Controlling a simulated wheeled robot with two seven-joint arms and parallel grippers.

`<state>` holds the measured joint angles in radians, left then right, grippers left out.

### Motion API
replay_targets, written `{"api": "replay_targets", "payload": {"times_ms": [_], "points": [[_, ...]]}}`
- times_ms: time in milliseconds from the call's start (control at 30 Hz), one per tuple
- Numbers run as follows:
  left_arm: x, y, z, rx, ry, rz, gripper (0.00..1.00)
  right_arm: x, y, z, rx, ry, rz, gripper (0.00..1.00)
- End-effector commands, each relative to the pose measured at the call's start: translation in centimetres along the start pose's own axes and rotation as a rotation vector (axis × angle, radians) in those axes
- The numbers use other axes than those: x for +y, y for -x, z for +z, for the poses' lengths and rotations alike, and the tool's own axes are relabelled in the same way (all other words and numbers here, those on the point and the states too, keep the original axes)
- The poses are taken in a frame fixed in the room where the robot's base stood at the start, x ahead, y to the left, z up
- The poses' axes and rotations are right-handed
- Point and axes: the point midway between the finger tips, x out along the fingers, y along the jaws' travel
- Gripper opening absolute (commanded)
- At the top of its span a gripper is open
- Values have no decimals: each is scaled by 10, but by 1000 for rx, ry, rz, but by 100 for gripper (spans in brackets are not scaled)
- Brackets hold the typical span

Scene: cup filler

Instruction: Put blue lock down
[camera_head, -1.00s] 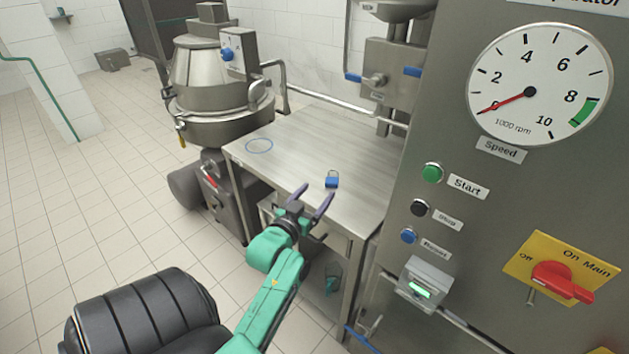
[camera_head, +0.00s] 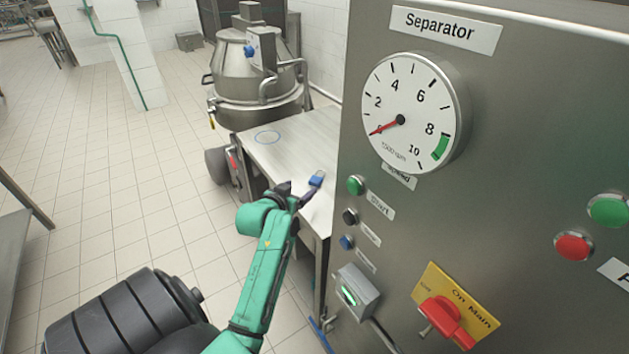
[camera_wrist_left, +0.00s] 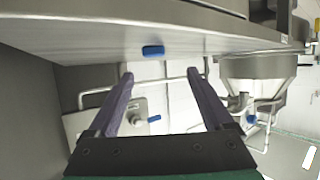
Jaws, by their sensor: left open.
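The blue lock (camera_head: 316,180) rests on the steel table (camera_head: 290,146), near its front edge close to the separator panel. My left gripper (camera_head: 297,190) is open and empty at the table's front edge, just short of the lock in the head view. In the left wrist view the lock (camera_wrist_left: 153,51) lies on the table surface, which fills the top of the picture. It is apart from the two purple fingers of the left gripper (camera_wrist_left: 160,76). My right gripper is not in view.
The separator panel (camera_head: 497,130) stands close on the right, with buttons, a speed dial (camera_head: 410,112) and a red main switch (camera_head: 440,318). A blue ring mark (camera_head: 268,138) lies on bare tabletop. A steel vessel (camera_head: 253,85) stands behind the table.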

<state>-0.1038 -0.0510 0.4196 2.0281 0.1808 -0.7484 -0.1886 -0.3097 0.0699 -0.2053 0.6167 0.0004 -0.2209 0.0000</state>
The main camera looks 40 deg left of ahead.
Motion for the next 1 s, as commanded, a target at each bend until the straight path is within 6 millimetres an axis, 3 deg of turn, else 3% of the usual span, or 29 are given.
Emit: {"api": "replay_targets", "payload": {"times_ms": [100,267,500,767,867,1000], "points": [[1,-28,-2,2,2,1,85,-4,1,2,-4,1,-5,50],[1,-46,-2,3,1,0,85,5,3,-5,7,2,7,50],[6,-86,-1,2,1,0,85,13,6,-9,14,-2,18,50],[5,-93,-1,3,0,-1,85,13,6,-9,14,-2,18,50],[5,-93,-1,2,0,-1,54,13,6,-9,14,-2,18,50],[6,-93,-1,2,0,-1,1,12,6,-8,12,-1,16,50]]}}
